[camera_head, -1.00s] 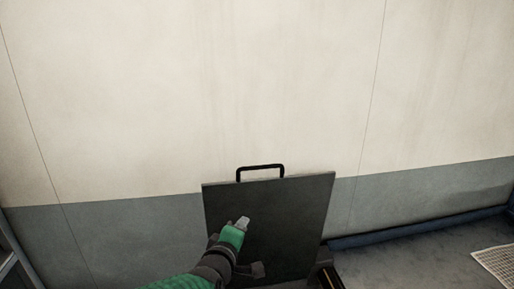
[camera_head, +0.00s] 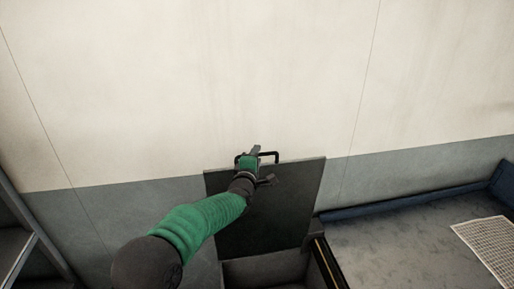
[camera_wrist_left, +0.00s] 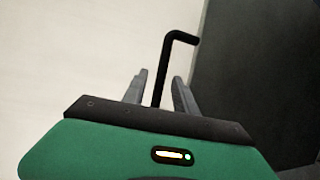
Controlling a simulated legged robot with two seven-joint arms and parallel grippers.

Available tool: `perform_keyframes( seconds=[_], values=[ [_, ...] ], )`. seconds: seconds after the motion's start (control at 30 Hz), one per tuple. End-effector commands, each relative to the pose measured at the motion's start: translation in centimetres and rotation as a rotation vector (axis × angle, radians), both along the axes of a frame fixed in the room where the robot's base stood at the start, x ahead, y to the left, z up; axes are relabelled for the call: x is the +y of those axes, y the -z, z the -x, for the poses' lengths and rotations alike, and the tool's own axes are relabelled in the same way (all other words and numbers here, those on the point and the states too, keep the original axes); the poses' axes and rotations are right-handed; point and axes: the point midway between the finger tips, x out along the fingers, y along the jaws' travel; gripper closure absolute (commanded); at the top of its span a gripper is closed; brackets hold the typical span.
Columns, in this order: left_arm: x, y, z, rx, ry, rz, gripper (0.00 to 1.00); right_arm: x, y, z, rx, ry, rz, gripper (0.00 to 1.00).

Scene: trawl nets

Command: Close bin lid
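The bin lid (camera_head: 280,205) is a dark grey panel standing upright, open, against the wall. A black handle (camera_head: 276,155) sits on its top edge. The lid also shows at the right of the left wrist view (camera_wrist_left: 260,80). My left gripper (camera_head: 254,150) is at the handle, overlapping its left part in the head view. In the left wrist view, its two fingers (camera_wrist_left: 158,88) are apart, with the black handle bar (camera_wrist_left: 164,70) showing between them. The bin (camera_head: 265,272) is partly visible below the lid. My right gripper is not in view.
A pale wall with a grey lower band stands behind the lid. A grey surface (camera_head: 400,240) with a blue raised edge and a white grid (camera_head: 488,245) lies at the right. A metal frame (camera_head: 30,235) stands at the left.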

Motion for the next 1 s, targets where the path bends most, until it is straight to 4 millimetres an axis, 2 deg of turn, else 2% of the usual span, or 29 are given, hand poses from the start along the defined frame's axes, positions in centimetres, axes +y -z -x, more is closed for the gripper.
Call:
perform_keyframes(
  seconds=[0.13, 0.37, 0.4, 0.67, 1.0],
  values=[
    [-0.3, 0.2, -1.07, 0.002, 0.001, -0.001, 0.66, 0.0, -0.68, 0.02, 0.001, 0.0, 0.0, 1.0],
    [-0.22, 0.35, -1.22, 0.002, 0.001, 0.0, 0.66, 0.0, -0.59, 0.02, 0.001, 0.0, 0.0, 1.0],
    [-0.23, 0.34, -1.2, 0.002, 0.001, 0.0, 0.67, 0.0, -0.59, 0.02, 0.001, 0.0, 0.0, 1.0],
    [-0.29, 0.32, -1.16, 0.002, 0.001, -0.001, 1.0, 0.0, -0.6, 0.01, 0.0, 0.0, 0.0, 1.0],
    [-0.33, 0.43, -1.19, 0.004, 0.002, -0.002, 1.0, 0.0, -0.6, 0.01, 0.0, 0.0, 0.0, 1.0]
  ],
)
